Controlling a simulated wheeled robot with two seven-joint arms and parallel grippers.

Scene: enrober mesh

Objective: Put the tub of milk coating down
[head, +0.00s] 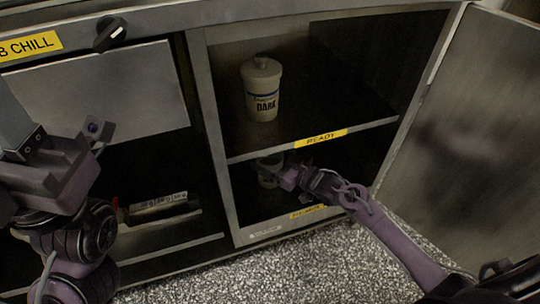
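A pale tub (268,172) is in the dark lower compartment of the open cabinet, under the upper shelf. It is dim and partly hidden, and no print on it is readable. My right gripper (285,176) reaches into that compartment from the right, its fingers at the tub's right side. Whether they are closed on the tub, and whether the tub's base rests on the compartment floor, I cannot tell. My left gripper (97,138) is at the left, in front of the neighbouring bay and away from the tub. Its finger opening cannot be made out.
A white tub marked DARK (262,90) stands upright on the upper shelf, above a yellow READY label (320,137). A second yellow label (307,211) marks the lower compartment, its word unclear. The open door (475,130) bounds the right.

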